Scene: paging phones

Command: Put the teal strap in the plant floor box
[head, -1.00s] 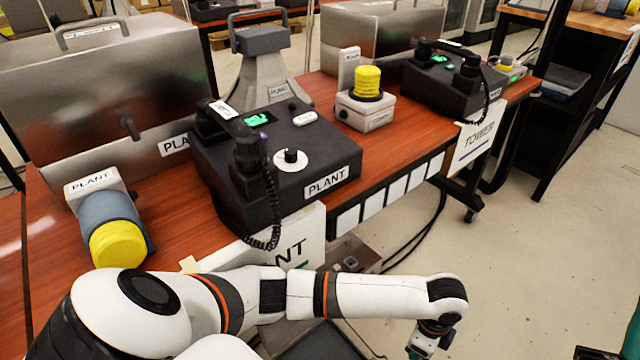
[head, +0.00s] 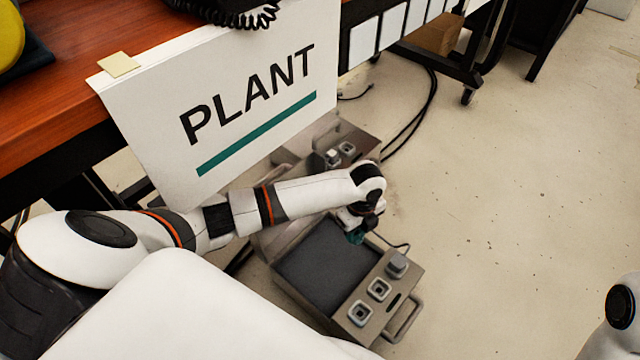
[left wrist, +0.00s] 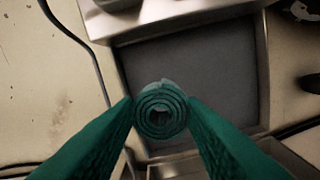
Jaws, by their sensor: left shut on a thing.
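The teal strap (left wrist: 160,112) is a rolled coil, seen end-on between the two green fingertips in the left wrist view. My left gripper (left wrist: 159,103) is shut on it. In the head view my left gripper (head: 356,236) hangs at the end of the left arm, over the far right side of the plant floor box. The plant floor box (head: 318,268) is a grey metal box on the floor with a dark, empty-looking inside. It also fills the middle of the left wrist view (left wrist: 200,70). The strap cannot be told from the fingers in the head view. My right gripper is out of view.
A white PLANT sign (head: 245,105) hangs from the wooden table (head: 50,110) beside the box. The box's near ledge has square fittings (head: 379,289) and a handle (head: 405,322). A cable runs by the box. Open floor (head: 500,210) lies to the right.

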